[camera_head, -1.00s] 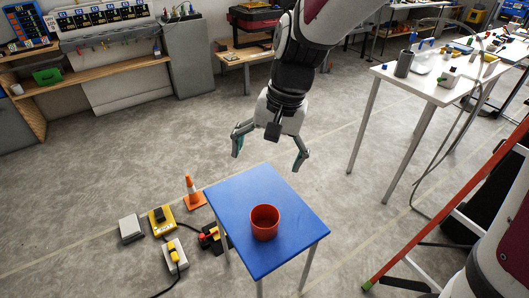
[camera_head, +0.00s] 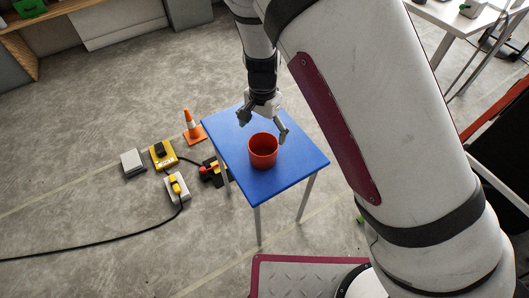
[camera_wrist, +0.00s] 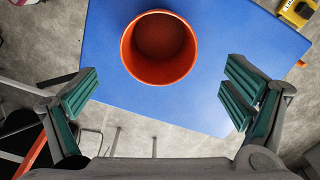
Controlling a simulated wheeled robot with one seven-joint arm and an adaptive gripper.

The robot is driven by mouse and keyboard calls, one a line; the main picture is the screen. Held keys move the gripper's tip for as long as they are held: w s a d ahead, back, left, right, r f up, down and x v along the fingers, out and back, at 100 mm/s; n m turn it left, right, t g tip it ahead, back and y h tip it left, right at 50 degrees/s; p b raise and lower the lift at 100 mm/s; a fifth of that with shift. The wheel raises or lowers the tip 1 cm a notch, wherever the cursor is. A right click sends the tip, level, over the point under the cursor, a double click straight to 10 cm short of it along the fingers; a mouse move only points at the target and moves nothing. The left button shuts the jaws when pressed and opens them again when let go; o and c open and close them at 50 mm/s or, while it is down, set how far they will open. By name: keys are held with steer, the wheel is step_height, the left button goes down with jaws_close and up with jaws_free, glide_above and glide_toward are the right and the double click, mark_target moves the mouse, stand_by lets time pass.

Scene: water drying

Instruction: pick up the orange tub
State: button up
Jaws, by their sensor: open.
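The orange tub (camera_head: 263,152) stands upright with its open top facing up on the small blue table (camera_head: 294,174). In the wrist view the tub (camera_wrist: 160,75) is near the top centre, and its inside looks empty. My gripper (camera_head: 264,128) is beside the tub's far side in the head view, with fingers spread. In the wrist view my gripper (camera_wrist: 158,98) shows its two green-padded fingers wide apart, left and right below the tub. The fingers do not appear to touch it. Its exact height over the table is hard to tell.
An orange traffic cone (camera_head: 194,128), a yellow case (camera_head: 163,155), a grey box (camera_head: 133,163) and a power box (camera_head: 177,187) with a black cable lie on the floor left of the table. A white table (camera_head: 455,22) stands at upper right. The floor at left is mostly clear.

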steer(key=b, duration=0.1)
glide_above(263, 148)
steer(key=s, duration=0.4)
step_height(263, 148, down, 9)
steer(key=shift+w+d+r, duration=0.1)
steer(key=shift+r, duration=0.1)
steer(key=c, duration=1.3)
